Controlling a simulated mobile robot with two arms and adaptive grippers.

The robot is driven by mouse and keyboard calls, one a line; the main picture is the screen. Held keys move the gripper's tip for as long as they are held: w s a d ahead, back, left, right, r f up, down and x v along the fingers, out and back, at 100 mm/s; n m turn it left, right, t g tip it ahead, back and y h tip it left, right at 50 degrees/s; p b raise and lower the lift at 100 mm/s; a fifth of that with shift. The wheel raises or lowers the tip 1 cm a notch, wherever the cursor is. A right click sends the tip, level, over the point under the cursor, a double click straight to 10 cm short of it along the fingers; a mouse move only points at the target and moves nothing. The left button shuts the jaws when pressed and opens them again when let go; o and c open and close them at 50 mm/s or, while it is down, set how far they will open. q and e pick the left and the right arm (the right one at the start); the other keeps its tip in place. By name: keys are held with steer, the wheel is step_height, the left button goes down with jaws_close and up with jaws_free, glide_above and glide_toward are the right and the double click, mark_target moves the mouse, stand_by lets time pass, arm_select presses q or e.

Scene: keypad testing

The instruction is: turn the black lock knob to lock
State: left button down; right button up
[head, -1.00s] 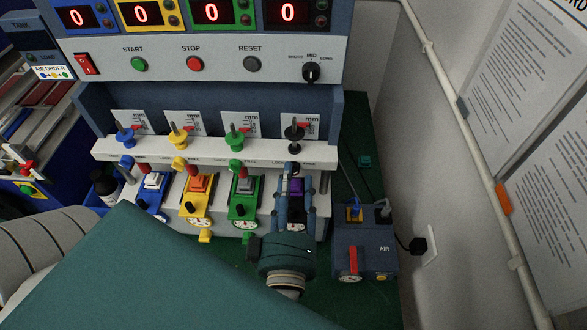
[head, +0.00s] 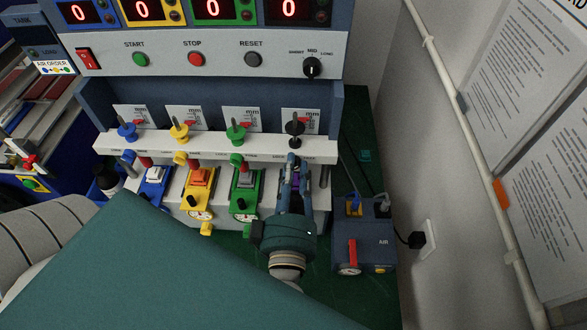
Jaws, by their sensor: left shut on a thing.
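My left gripper (head: 293,161) reaches up from below to the rightmost, black station of the test bench. Its fingertips are shut at the front of the white shelf, where the black lock knob sits. The fingers hide that knob almost wholly, so its turn angle cannot be told. Above it on the shelf stands a black adjusting knob (head: 295,128) with an upright pin, apart from the fingers. A purple switch (head: 296,182) shows partly behind the fingers. My right gripper is not in view.
Green (head: 246,180), yellow (head: 200,178) and blue (head: 154,176) stations stand to the left, the green one close to my gripper. An AIR box (head: 362,243) stands to the right, near the wall. The control panel (head: 200,58) is above.

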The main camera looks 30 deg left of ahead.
arm_select(q)
steer(key=shift+n, duration=0.3)
steer(key=n+b, duration=0.3)
steer(key=n, duration=1.4)
steer(key=shift+f+b, duration=0.1)
steer(key=shift+b, duration=0.3)
steer(key=c, duration=1.5)
jaws_free()
steer(key=shift+c, duration=0.2)
steer(key=v, duration=1.2)
